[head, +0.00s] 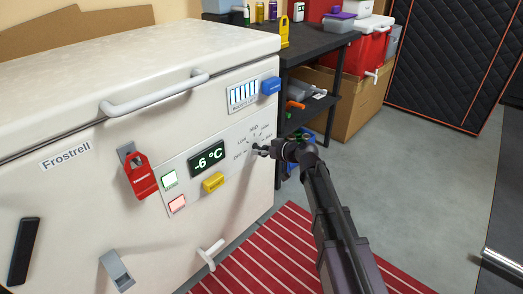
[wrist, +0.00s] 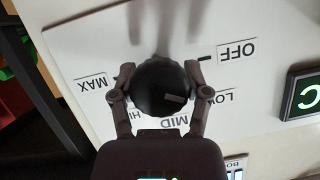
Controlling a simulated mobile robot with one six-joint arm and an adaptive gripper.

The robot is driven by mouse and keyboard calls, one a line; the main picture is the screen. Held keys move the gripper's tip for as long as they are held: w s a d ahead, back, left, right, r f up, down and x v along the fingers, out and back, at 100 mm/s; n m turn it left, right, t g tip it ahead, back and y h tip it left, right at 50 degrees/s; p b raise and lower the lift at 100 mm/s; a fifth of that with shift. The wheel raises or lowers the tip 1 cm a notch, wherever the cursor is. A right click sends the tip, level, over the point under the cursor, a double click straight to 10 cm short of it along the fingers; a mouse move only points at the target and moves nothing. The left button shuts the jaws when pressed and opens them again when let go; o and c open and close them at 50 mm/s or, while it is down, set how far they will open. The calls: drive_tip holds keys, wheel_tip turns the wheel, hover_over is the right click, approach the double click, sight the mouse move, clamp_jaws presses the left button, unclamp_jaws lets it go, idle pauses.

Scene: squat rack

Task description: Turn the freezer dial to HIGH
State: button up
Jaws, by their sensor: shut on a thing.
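The freezer (head: 100,75) is a white chest marked Frostrell, its lid down. Its dial (wrist: 165,88) is a round black knob with a small grey mark, on a panel with printed labels. In the wrist view, seen upside down, OFF, LOW, MID and MAX are readable around it; the HIGH label is hidden or unclear there. The mark points to the lower right, roughly between LOW and MID. My gripper (wrist: 163,90) is shut on the dial, one finger on each side. In the head view my gripper (head: 267,151) covers most of the dial. The display (head: 207,159) reads -6 °C.
On the freezer front are a red padlock-like tag (head: 140,176), green and pink buttons, a yellow tag (head: 213,182), a blue tag (head: 271,86) and a white drain handle (head: 210,254). A dark shelf (head: 320,48) stands behind. Grey floor (head: 430,170) is open at right.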

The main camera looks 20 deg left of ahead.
drive_tip(key=m, duration=0.1)
drive_tip(key=m+g+y+b, duration=0.1)
drive_tip(key=shift+w+f+m, duration=0.15)
drive_tip(key=shift+m, duration=0.15)
drive_tip(key=shift+m+g+y+b, duration=0.5)
drive_tip(key=shift+m+g+b, duration=0.25)
drive_tip(key=shift+m, duration=0.45)
drive_tip(key=m+g+y+b, duration=0.1)
drive_tip(key=m, duration=0.1)
drive_tip(key=shift+m+b, duration=0.3)
drive_tip(key=shift+m, duration=0.1)
drive_tip(key=shift+m+g+y+b, duration=0.25)
drive_tip(key=shift+m+y+b, duration=0.25)
drive_tip(key=shift+m, duration=0.4)
drive_tip(key=o, duration=1.2)
drive_tip(key=shift+c, duration=0.2)
